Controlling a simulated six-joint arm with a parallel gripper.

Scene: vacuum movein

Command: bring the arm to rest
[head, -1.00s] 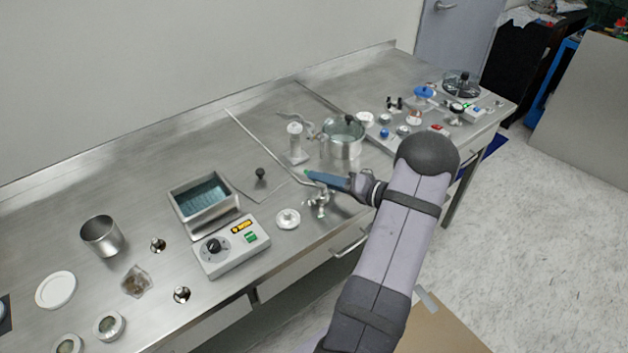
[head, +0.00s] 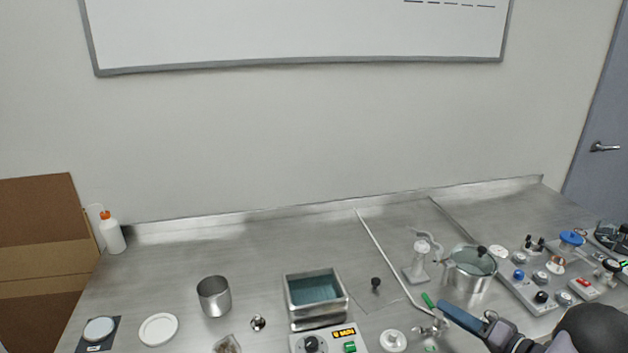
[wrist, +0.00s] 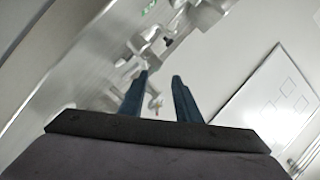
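My gripper (wrist: 160,92) shows in the wrist view with its two blue fingers apart and nothing between them. In the head view my gripper (head: 442,306) is at the lower right, above the front of the steel bench (head: 190,258). There it is near the foot of a tall metal rod stand (head: 385,258) and to the left of a steel pot with a glass lid (head: 468,275). From this angle I cannot tell whether it touches the stand.
A water bath (head: 316,290) with a control box (head: 330,341) stands at the bench's front middle. A steel beaker (head: 214,297), a white dish (head: 158,329) and a wash bottle (head: 112,234) are on the left. A valve panel (head: 545,275) is on the right. The back middle is clear.

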